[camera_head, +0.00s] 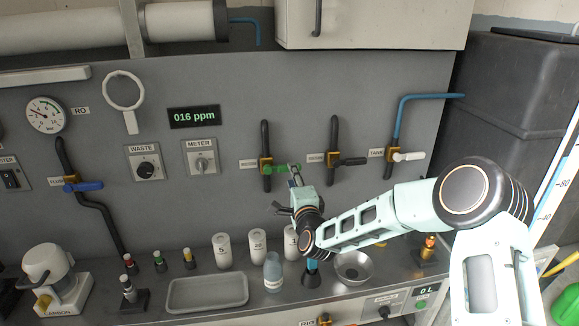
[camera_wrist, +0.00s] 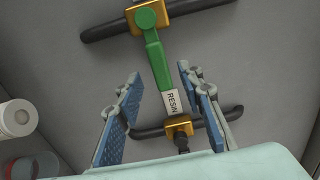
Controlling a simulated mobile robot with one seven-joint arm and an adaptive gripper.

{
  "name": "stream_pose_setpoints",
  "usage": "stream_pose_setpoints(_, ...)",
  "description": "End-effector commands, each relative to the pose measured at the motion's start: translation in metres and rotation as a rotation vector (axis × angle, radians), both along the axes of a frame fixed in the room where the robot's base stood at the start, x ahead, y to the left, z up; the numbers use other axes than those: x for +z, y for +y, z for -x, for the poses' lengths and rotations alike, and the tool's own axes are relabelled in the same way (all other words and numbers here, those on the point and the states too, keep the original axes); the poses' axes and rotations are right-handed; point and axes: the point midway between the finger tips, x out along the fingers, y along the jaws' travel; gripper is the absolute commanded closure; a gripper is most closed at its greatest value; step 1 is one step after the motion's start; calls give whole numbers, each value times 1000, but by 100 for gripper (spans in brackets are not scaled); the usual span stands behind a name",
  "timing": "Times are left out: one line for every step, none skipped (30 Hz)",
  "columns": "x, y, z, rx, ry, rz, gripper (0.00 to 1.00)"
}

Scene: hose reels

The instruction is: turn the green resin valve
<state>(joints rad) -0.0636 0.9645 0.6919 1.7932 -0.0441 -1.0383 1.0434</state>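The green resin valve (camera_head: 281,169) is on the grey wall panel, with its green handle pointing right from a brass body in the head view. In the wrist view, the green handle (camera_wrist: 155,58) runs from the brass body at the top down towards my gripper, and a white RESIN label (camera_wrist: 171,102) shows at its lower end. My gripper (camera_wrist: 160,76) is open, one blue-padded finger on each side of the handle's end, with visible gaps on both sides. In the head view, my gripper (camera_head: 294,178) is at the handle's right end and partly hides it.
Another valve with a black handle (camera_head: 350,161) is close on the right, and one with a white handle (camera_head: 408,156) is further right. A blue-handled valve (camera_head: 84,186) is far left. Below, bottles, a grey tray (camera_head: 207,306) and a metal bowl (camera_head: 354,282) crowd the bench.

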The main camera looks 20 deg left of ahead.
Motion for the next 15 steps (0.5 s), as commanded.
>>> stream_pose_setpoints(1,5,-7,1,1,0,65)
stream_pose_setpoints(1,8,-10,1,1,-1,65)
stream_pose_setpoints(2,10,-16,0,-1,-1,65)
stream_pose_setpoints(1,12,-19,1,0,0,65)
stream_pose_setpoints(1,15,-23,1,0,0,65)
stream_pose_setpoints(1,17,-27,1,-1,0,65)
stream_pose_setpoints(1,19,-30,1,-1,1,65)
stream_pose_setpoints(1,21,-33,1,0,1,65)
stream_pose_setpoints(1,23,-36,1,-1,2,65)
stream_pose_setpoints(1,24,-39,1,-2,1,65)
stream_pose_setpoints(1,25,-41,1,-1,2,65)
stream_pose_setpoints(0,27,-43,1,0,2,65)
stream_pose_setpoints(0,28,-45,2,0,2,65)
stream_pose_setpoints(0,29,-46,2,0,2,65)
stream_pose_setpoints(0,30,-47,2,0,2,65)
